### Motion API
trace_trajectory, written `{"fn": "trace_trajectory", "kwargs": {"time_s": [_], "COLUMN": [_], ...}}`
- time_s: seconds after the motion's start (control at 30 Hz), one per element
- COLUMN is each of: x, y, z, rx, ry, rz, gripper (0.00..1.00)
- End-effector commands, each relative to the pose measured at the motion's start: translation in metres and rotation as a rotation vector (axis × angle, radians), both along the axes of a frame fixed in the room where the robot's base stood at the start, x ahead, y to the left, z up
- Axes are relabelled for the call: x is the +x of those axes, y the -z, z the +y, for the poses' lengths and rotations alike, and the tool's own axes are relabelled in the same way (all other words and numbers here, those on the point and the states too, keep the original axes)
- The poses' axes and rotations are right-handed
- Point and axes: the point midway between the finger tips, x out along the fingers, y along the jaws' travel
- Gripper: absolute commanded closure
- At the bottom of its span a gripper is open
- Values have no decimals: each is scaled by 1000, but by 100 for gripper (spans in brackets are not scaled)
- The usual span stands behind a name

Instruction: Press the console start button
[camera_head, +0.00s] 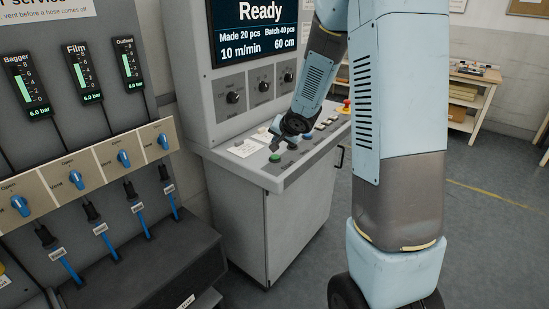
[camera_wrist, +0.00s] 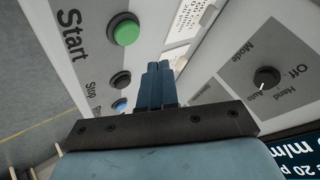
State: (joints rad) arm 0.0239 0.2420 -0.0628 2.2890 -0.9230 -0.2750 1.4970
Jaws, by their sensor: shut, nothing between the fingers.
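The green start button (camera_wrist: 126,33) sits on the console's sloped panel next to the word "Start" in the wrist view. It also shows as a small green spot in the head view (camera_head: 275,158). My gripper (camera_wrist: 158,68) is shut and empty, its fingertips in the picture to the right of and below the green button, with no contact visible. In the head view my gripper (camera_head: 274,146) hangs just over the panel near the green button. A dark stop button (camera_wrist: 121,79) and a blue button (camera_wrist: 119,106) lie in line with the start button.
The console screen (camera_head: 258,25) reads "Ready". Mode knobs (camera_head: 233,97) sit on the upright face below it. A red stop knob (camera_head: 346,104) is at the panel's far end. A white card (camera_head: 244,148) lies on the panel. Valves with blue handles (camera_head: 123,158) stand at left.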

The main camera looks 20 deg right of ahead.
Motion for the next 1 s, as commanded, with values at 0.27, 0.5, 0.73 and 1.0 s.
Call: {"fn": "trace_trajectory", "kwargs": {"time_s": [0.27,0.5,0.73,1.0], "x": [0,0,0,0], "y": [26,33,33,33], "z": [0,-1,-1,-1], "rx": [0,-2,-2,-2], "ry": [-1,1,1,1], "rz": [1,-1,-2,-2], "gripper": [100,100,100,100]}}
